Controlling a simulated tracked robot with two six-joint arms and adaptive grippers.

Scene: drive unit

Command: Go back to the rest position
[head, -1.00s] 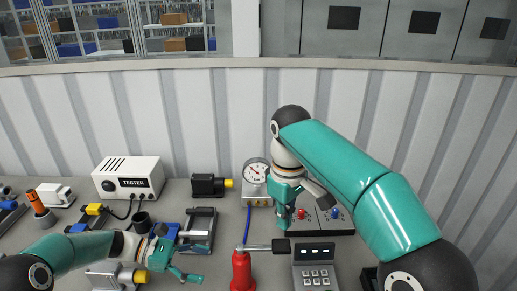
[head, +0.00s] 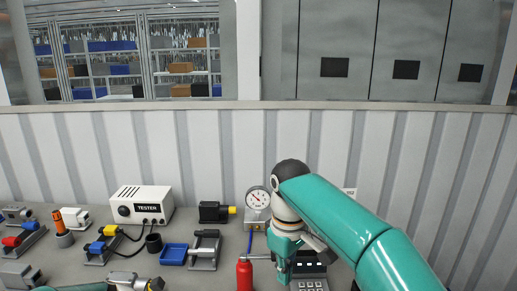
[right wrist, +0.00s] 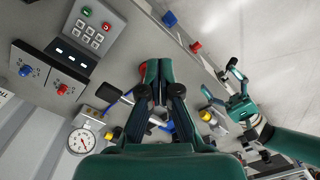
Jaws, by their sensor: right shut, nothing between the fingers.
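My right gripper (head: 284,270) hangs in front of the pressure gauge in the head view, fingers down. In the right wrist view its two fingers (right wrist: 158,70) lie together with nothing between them. My left gripper (right wrist: 230,82) shows at the right of the right wrist view, its fingers spread and empty. In the head view only a bit of my left arm shows at the bottom left edge, and the left gripper is out of that picture.
The bench holds a white tester box (head: 146,205), a pressure gauge (head: 257,200), a blue tray (head: 174,254), a grey clamp-like fixture (head: 205,250), a red cylinder (head: 244,274) and a keypad box (right wrist: 88,38). A ribbed wall (head: 150,150) stands behind. Floor shows beyond the bench edge (right wrist: 288,75).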

